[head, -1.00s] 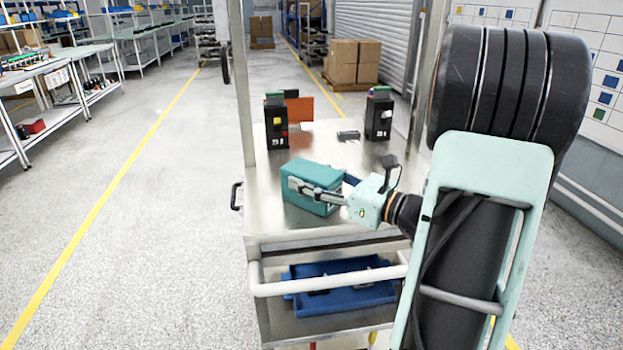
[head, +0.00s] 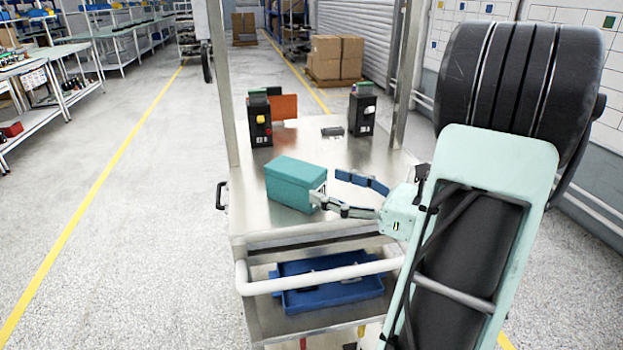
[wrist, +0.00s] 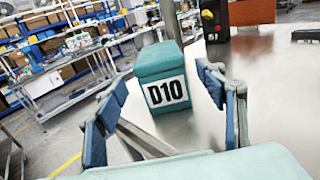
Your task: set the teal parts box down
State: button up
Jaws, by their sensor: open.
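The teal parts box (head: 292,184) sits upright on the steel top of the cart (head: 350,155), toward its left side. In the wrist view the box (wrist: 161,62) shows a white label reading D10 on the end facing me. My gripper (head: 345,194) is to the right of the box with its fingers spread and nothing between them. In the wrist view the fingers (wrist: 160,108) stand wide apart, with the box beyond the gap between them. In the head view the near finger overlaps the box's lower right edge; whether it touches cannot be told.
Two black breaker units (head: 260,122) (head: 362,112) stand at the back of the cart top, with an orange panel (head: 284,106) and a small dark block (head: 332,131). A cart post (head: 222,85) rises at the left. A blue tray (head: 328,283) lies on the lower shelf.

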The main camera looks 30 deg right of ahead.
jog(key=shift+v, duration=1.35)
